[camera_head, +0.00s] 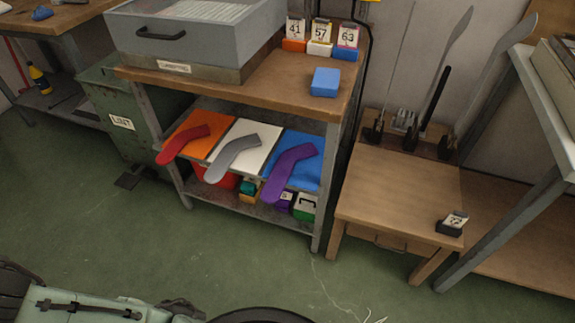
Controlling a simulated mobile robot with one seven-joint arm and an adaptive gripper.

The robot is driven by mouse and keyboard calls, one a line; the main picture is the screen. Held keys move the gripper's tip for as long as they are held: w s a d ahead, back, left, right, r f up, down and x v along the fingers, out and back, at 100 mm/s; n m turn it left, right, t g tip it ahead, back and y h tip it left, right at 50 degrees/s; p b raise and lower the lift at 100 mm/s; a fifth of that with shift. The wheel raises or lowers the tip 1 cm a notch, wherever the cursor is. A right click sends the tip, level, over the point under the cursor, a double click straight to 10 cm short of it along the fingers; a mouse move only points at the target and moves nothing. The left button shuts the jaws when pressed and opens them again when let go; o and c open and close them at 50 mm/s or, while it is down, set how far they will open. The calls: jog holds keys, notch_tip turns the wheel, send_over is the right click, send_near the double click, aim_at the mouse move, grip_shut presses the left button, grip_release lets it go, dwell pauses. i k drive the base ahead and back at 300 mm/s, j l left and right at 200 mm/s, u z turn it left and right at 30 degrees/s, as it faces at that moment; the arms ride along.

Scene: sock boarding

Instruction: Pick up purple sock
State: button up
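The purple sock (290,171) lies on a blue mat (311,170) on the middle shelf of a wooden-topped bench. Its lower end hangs over the shelf's front edge. A grey sock (231,156) lies to its left on a white mat (250,133), and a red sock (184,143) lies further left on an orange mat (197,121). My gripper cannot be made out; only parts of my own body show along the bottom edge.
The bench top (290,85) sits above the socks and carries a grey box (190,40) and a blue block (325,82). Bench legs flank the shelf. Small boxes sit on the lower shelf. A low wooden table (395,195) stands right. Green floor (130,235) in front is clear.

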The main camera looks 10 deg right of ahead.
aim_at(273, 189)
jog(key=l+z, duration=0.2)
jog(key=l, duration=0.2)
jog(key=i+l+z, duration=0.2)
jog(key=l, duration=0.2)
jog(key=l+z, duration=0.25)
jog(key=l, duration=0.15)
jog(key=k+l, duration=0.1)
jog(key=l, duration=0.35)
jog(key=k+l, duration=0.1)
jog(key=l, duration=0.75)
jog(key=k, duration=0.05)
